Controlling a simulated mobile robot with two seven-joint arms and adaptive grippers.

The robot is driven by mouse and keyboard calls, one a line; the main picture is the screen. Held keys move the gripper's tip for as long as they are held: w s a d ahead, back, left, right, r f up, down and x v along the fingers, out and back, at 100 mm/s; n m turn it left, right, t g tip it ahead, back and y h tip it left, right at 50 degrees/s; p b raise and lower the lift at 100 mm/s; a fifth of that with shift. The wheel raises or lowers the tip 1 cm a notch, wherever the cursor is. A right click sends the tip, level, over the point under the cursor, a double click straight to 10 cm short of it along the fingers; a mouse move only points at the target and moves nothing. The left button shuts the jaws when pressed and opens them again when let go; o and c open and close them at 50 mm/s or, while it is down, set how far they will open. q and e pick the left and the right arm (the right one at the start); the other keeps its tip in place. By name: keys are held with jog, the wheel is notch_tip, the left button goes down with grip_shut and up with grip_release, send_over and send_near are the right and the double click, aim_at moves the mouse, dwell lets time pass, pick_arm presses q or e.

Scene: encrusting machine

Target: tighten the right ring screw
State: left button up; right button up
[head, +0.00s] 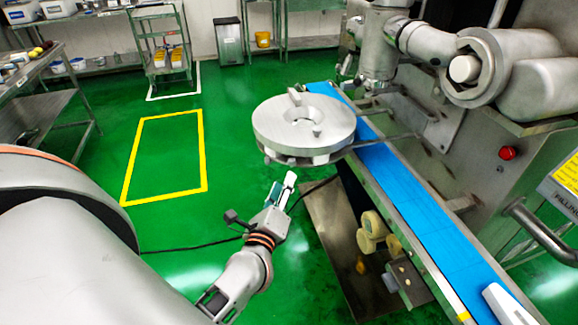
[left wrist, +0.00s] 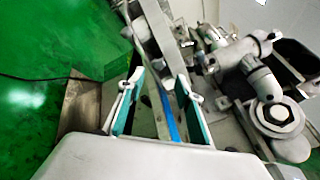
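The encrusting machine (head: 437,120) stands at the right. A large hexagonal ring (head: 490,66), which looks like a ring screw, sits around the end of its thick metal pipe at the upper right; it also shows in the left wrist view (left wrist: 278,113). I cannot tell for sure that it is the right ring screw, or how tight it is. My left gripper (head: 284,187) is low in the middle, left of the conveyor and well apart from the ring. In the left wrist view its teal-padded fingers (left wrist: 161,78) are spread and nothing is held. My right gripper is not seen.
A round metal disc (head: 275,122) stands just above my left gripper. A blue conveyor (head: 420,210) runs along the machine's front. A bent handle (head: 540,238) sticks out at the right. The green floor at left is open, with a metal table (head: 45,100) beyond.

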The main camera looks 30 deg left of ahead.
aim_at(291, 164)
pick_arm(q)
jog(key=shift+n, duration=0.3)
jog(key=p+x, duration=0.1)
jog(key=x, duration=0.6)
jog(key=shift+w+a+p, duration=0.25)
jog(key=shift+w+p, duration=0.05)
jog(key=shift+w, duration=0.05)
grip_shut()
